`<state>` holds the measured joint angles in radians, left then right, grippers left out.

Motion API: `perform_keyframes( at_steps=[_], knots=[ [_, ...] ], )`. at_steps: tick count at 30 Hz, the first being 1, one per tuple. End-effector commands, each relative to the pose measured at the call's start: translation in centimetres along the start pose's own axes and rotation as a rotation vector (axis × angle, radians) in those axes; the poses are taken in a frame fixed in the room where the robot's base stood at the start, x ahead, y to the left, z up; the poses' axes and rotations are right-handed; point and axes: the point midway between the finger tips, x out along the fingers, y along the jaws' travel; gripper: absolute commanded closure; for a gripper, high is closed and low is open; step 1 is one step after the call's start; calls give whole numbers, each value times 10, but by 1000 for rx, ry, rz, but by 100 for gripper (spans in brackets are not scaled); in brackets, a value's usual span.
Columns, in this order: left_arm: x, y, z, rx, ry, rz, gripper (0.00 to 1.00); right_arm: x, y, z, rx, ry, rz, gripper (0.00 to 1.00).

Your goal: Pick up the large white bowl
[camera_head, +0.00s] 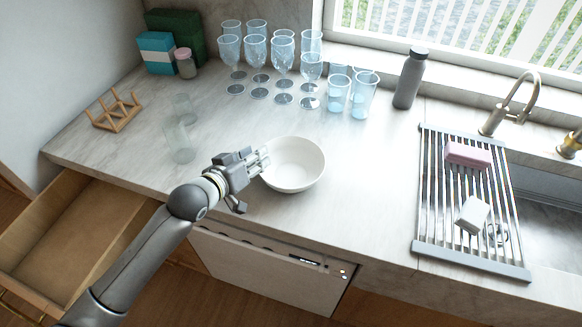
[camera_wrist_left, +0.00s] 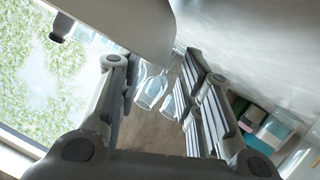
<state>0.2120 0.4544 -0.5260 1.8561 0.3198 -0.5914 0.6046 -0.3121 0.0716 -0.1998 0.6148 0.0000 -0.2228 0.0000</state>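The large white bowl (camera_head: 293,165) stands upright and empty on the marble counter, near its front edge. My left gripper (camera_head: 254,178) is at the bowl's left side, with one finger by the rim and the other lower, towards the counter's front edge. In the left wrist view the fingers of my left gripper (camera_wrist_left: 152,72) are spread apart with a clear gap. A pale curved part of the bowl (camera_wrist_left: 135,22) shows at the top, near the fingertips. I cannot tell whether they touch. My right gripper is not in view.
Several glasses (camera_head: 284,55) stand behind the bowl. Clear glasses (camera_head: 180,140) stand to its left, beyond my arm. A wooden rack (camera_head: 116,112) is at far left. A drying rack (camera_head: 430,200) covers the sink at right. A drawer (camera_head: 75,225) is open.

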Motion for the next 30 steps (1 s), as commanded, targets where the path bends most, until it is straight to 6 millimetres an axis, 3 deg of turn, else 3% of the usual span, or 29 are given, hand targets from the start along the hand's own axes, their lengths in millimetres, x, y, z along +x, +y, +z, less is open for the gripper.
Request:
perform_keyframes(
  at_steps=[12, 22, 30],
  knots=[
    [47, 0, -1, 1, 1, 0, 66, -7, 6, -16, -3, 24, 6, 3],
    [53, 0, 0, 1, 1, 0, 66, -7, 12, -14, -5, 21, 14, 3],
    [52, 0, 0, 1, 0, 0, 98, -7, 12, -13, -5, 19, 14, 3]
  ],
)
